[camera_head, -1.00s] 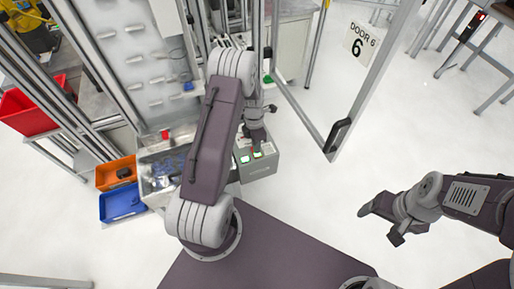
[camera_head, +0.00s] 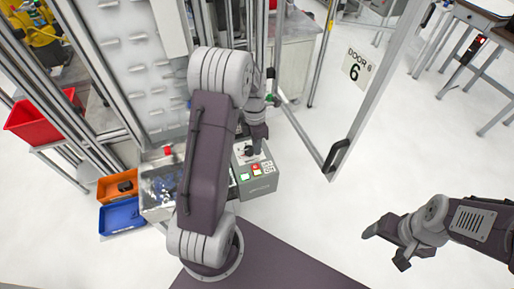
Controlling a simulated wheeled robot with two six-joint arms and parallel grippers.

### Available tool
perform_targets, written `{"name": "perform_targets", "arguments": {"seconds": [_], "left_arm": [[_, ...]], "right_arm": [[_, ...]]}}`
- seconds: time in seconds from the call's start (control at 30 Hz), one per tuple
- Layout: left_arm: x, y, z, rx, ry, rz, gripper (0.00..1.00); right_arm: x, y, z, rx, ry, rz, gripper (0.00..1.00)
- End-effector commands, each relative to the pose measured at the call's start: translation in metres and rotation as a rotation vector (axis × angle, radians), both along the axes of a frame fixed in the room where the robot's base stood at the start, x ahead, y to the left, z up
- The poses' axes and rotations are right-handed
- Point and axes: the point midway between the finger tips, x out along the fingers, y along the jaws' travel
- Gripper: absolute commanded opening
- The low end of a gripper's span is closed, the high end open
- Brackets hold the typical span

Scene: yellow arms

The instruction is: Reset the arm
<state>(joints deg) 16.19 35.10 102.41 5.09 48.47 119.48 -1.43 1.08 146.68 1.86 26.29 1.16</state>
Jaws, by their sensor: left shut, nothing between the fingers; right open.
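My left arm reaches over a grey control box (camera_head: 262,186). Its gripper (camera_head: 258,146) is shut and empty, pointing down over the far part of the box's top panel. I cannot tell whether the fingertips touch the panel. The panel shows a black knob-like part (camera_head: 247,151) beside the fingertips, a red button (camera_head: 256,167), and a green button (camera_head: 244,177). My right gripper (camera_head: 384,246) is open and empty over the bare floor at the lower right.
An orange bin (camera_head: 106,190) and a blue bin (camera_head: 112,218) sit left of a metal tray (camera_head: 152,206). A red bin (camera_head: 32,122) is farther left. The open framed door marked 6 (camera_head: 356,72) stands beyond the box.

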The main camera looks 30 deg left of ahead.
Motion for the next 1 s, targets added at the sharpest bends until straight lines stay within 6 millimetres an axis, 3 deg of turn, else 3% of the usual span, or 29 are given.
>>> {"name": "perform_targets", "arguments": {"seconds": [0.53,0.67,0.73,0.77,0.83,1.0], "left_arm": [[0.0,-0.001,0.001,0.0,0.001,-0.002,0.0],[0.013,-0.018,-0.003,0.014,-0.055,-0.056,0.0],[0.003,-0.04,-0.003,0.02,-0.081,-0.114,0.0],[-0.006,-0.051,-0.005,0.023,-0.091,-0.15,0.0],[-0.032,-0.073,-0.013,0.029,-0.131,-0.389,0.0],[-0.083,-0.095,-0.03,0.043,-0.2,-1.067,0.0]], "right_arm": [[0.0,0.0,-0.001,0.0,0.0,0.0,0.76],[0.0,0.0,-0.026,0.0,0.0,0.0,0.76],[0.0,0.0,-0.047,0.0,0.0,0.0,0.76],[0.0,0.0,-0.057,0.0,0.0,0.0,0.76],[0.0,0.0,-0.076,0.0,0.001,0.0,0.76],[0.0,0.0,-0.092,0.0,0.0,0.0,0.76]]}}
